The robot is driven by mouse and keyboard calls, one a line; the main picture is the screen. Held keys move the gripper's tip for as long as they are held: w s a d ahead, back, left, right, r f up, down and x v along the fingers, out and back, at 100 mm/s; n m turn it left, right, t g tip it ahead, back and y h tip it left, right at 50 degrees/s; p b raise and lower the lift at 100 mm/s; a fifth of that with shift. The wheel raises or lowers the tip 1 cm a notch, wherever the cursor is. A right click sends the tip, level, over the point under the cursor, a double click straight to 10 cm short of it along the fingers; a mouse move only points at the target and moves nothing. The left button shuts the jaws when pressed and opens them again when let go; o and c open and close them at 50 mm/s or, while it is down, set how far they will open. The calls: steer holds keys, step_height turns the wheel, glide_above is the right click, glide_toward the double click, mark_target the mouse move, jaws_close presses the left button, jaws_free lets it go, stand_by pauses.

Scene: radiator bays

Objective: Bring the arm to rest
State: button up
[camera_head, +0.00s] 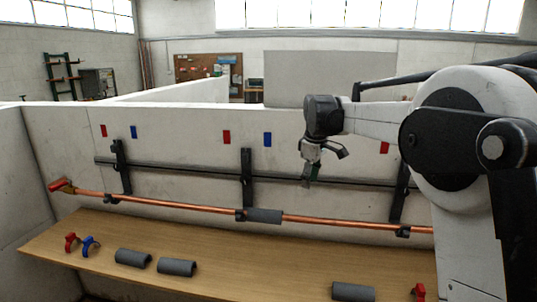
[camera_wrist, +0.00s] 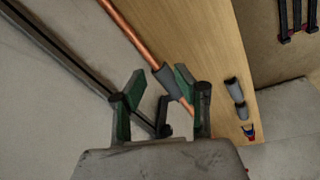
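My arm reaches in from the right in the head view, bent at the elbow. My gripper (camera_head: 324,165) hangs in front of the low white wall (camera_head: 190,150), above the copper pipe (camera_head: 335,224). In the wrist view my gripper (camera_wrist: 158,79) has its two green-padded fingers apart, with nothing between them. A grey sleeve (camera_head: 264,216) sits around the pipe, below and left of my gripper; it also shows beyond the fingers in the wrist view (camera_wrist: 165,76). My gripper appears clear of the pipe and sleeve.
A wooden bench (camera_head: 215,285) runs below the pipe. On it lie grey sleeves (camera_head: 133,258) (camera_head: 177,267) (camera_head: 352,291), a red clip (camera_head: 71,242) and a blue clip (camera_head: 90,245). A dark rail (camera_head: 200,172) with upright brackets (camera_head: 247,178) stands out along the wall. A red-handled valve (camera_head: 61,185) is at the pipe's left end.

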steer(key=s+d+r+m+t+b, duration=0.1)
steer(key=s+d+r+m, duration=0.15)
steer(key=s, duration=0.85)
steer(key=s+d+r+m+t, duration=0.1)
steer(key=s+d+r+m, duration=0.15)
steer(key=s, duration=0.85)
steer(key=s+f+m+t, duration=0.1)
steer(key=s+f+m, duration=0.1)
steer(key=s+f, duration=0.2)
steer(key=s+d+f+m+t+b, duration=0.1)
steer(key=s+f, duration=0.3)
steer(key=s, duration=0.6)
steer(key=s+f+m+t, duration=0.1)
steer(key=s+f+m, duration=0.2)
steer(key=s, duration=0.4)
steer(key=shift+s+d+f, duration=0.15)
steer(key=shift+d+f, duration=0.1)
steer(key=shift+f, duration=0.6)
